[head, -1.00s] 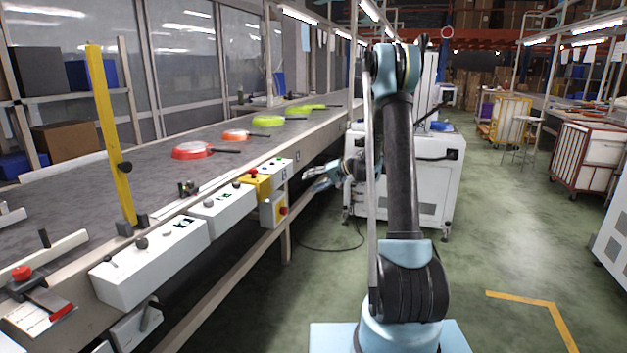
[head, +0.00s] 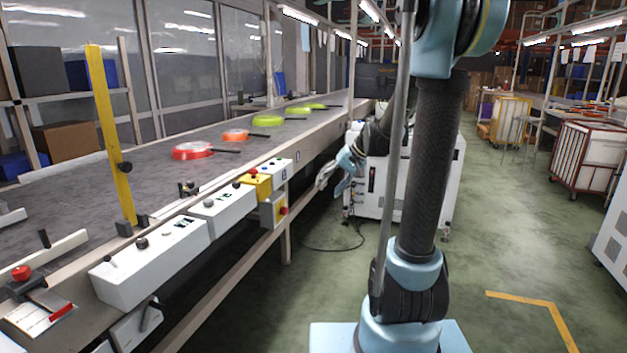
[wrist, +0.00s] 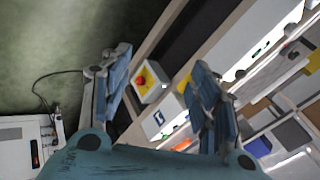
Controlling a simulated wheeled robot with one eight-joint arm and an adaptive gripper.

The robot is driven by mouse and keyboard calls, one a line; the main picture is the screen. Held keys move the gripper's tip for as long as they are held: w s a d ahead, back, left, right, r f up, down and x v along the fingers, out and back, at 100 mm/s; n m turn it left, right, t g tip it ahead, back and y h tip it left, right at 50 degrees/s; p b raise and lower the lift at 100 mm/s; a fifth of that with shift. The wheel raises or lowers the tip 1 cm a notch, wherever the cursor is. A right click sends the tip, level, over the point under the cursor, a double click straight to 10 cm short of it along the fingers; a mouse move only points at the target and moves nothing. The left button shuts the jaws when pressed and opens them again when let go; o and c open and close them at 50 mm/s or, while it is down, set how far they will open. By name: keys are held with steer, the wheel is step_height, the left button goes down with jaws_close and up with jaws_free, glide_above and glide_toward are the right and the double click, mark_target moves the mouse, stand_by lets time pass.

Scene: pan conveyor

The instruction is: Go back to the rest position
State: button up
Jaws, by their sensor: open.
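My gripper (head: 334,180) is in the head view between the conveyor's side and the white machine cabinet, clear of both. In the wrist view my gripper (wrist: 160,88) shows two blue fingers spread well apart with nothing between them. It is open and empty. The red pan (head: 192,151), the orange pan (head: 235,135) and green pans (head: 267,120) lie on the conveyor belt (head: 90,210), away from my gripper.
A yellow control box (head: 258,184) and white boxes (head: 150,262) stick out from the conveyor's near side. A white machine cabinet (head: 405,185) stands behind my arm. A wheeled cart (head: 590,160) is at the right. The green floor (head: 500,250) at the right is mostly clear.

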steer(key=s+d+f+h, duration=0.2)
steer(key=s+d+f, duration=0.1)
steer(key=s, duration=0.7)
steer(key=s+d+f+h, duration=0.2)
steer(key=s+d, duration=0.3)
steer(key=s, duration=0.5)
steer(key=s+d+f+h, duration=0.2)
steer(key=s+d+f, duration=0.2)
steer(key=s, duration=0.6)
steer(key=shift+s+d+g+h, duration=0.25)
steer(key=shift+d+g+h, duration=0.15)
steer(key=shift+d, duration=0.1)
